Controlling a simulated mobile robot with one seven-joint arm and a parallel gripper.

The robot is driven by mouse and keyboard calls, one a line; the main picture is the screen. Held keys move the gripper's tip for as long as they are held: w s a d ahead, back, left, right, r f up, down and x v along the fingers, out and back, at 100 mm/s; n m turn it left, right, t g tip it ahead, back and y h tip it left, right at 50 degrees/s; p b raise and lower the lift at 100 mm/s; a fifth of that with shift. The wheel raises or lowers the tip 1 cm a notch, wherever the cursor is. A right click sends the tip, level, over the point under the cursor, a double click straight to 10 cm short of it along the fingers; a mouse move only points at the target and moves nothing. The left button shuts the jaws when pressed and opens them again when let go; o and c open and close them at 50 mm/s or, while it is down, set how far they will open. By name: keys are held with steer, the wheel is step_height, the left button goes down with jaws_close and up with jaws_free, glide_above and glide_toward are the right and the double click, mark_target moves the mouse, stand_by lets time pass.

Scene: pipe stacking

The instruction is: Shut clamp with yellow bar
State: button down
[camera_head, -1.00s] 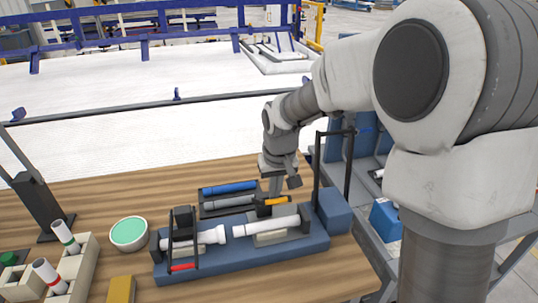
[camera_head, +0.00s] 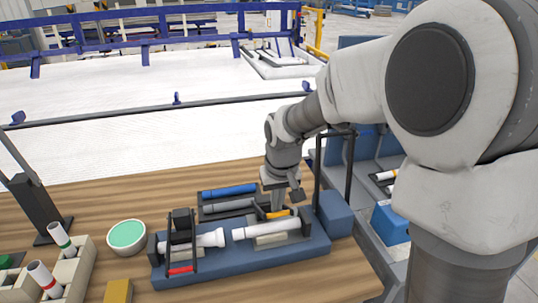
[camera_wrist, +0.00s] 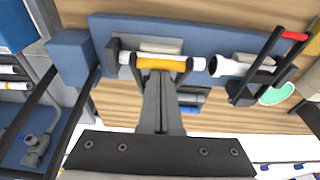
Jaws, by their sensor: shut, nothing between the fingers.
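The yellow bar (camera_head: 278,213) belongs to a dark clamp at the right half of the blue fixture (camera_head: 215,265). It lies along the far side of the white pipe (camera_head: 262,230). In the wrist view the yellow bar (camera_wrist: 160,64) runs beside the white pipe (camera_wrist: 125,57) and partly covers it. My gripper (camera_wrist: 163,78) is shut and empty, its fingertips at the yellow bar; whether they touch cannot be told. In the head view my gripper (camera_head: 278,205) points down behind the bar.
A second clamp with a red bar (camera_head: 181,270) spans the wider pipe (camera_head: 209,239) on the left. A tray with a blue pipe (camera_head: 229,190) and a grey pipe lies behind. A black upright frame (camera_head: 318,168) and blue block (camera_head: 335,213) stand close on the right.

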steer(key=shift+s+d+f+b, duration=0.15)
steer(key=shift+s+f+b, duration=0.65)
steer(key=shift+f, duration=0.3)
steer(key=shift+s+d+f+b, duration=0.1)
steer(key=shift+s+f+b, duration=0.2)
steer(key=shift+f+b, duration=0.2)
steer(key=shift+s+f+b, duration=0.25)
steer(key=shift+f+b, duration=0.2)
steer(key=shift+f, duration=0.05)
steer(key=shift+s+d+f+b, duration=0.1)
steer(key=shift+s+f+b, duration=0.1)
steer(key=shift+f+b, duration=0.35)
steer(key=shift+s+f+b, duration=0.2)
steer(key=shift+f+b, duration=0.2)
steer(key=shift+f, duration=0.2)
steer(key=shift+r, duration=0.1)
step_height(320, 180, up, 7)
steer(key=p, duration=0.5)
